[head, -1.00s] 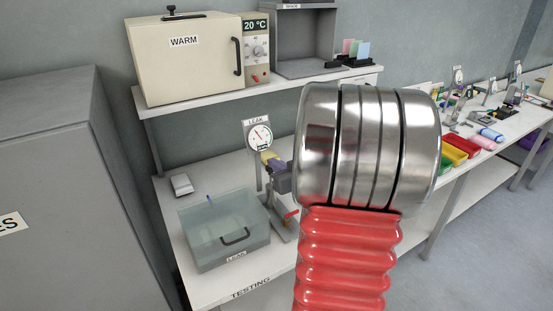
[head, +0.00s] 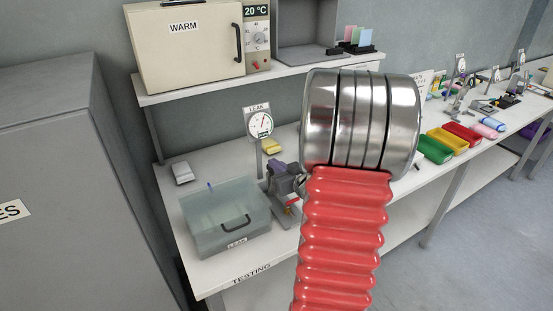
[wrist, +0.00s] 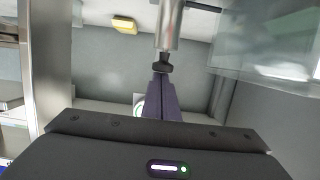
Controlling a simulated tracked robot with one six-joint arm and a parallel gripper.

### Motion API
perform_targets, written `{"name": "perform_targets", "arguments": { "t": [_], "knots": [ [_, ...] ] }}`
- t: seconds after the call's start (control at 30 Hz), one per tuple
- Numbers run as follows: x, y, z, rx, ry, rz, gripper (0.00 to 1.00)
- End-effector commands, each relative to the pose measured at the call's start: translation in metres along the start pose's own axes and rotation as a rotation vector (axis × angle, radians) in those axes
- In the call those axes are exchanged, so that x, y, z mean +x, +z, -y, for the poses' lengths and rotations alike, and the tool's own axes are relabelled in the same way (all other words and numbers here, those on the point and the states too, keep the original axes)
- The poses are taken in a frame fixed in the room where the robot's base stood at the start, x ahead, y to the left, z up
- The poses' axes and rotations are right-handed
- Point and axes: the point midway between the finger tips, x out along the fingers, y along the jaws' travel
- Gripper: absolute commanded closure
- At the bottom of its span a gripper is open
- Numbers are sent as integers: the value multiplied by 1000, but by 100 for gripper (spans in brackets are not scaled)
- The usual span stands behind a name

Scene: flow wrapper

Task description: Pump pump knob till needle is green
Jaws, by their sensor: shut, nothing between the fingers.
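The leak gauge (head: 260,124) stands on a post at the back of the testing table. Its needle points up and to the right; the dial is too small to tell which colour zone it is in. The pump (head: 284,214) stands in front of it, right of the clear leak tank (head: 222,222). My gripper (head: 286,178) is over the pump and hides its top. In the wrist view my dark purple fingers (wrist: 160,88) are shut, with their tips at the black pump knob (wrist: 163,65) below a metal cylinder (wrist: 168,28). They seem to touch the knob, not grip it.
A yellow block (head: 271,146) lies behind the pump, also seen in the wrist view (wrist: 124,24). The warm box (head: 185,55) stands on the shelf above. Green, yellow and red trays (head: 447,141) are farther right. My red and metal arm covers the table's middle.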

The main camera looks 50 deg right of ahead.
Motion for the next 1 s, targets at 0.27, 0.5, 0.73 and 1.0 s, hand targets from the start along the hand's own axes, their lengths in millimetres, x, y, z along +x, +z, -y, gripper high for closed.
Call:
{"name": "perform_targets", "arguments": {
  "t": [0.27,0.5,0.73,1.0],
  "knots": [
    [1,8,1,2,0,10,100],
    [0,9,1,4,0,14,100],
    [-3,-8,2,0,-2,7,100],
    [-19,-36,0,-2,1,-2,100]
  ]
}}
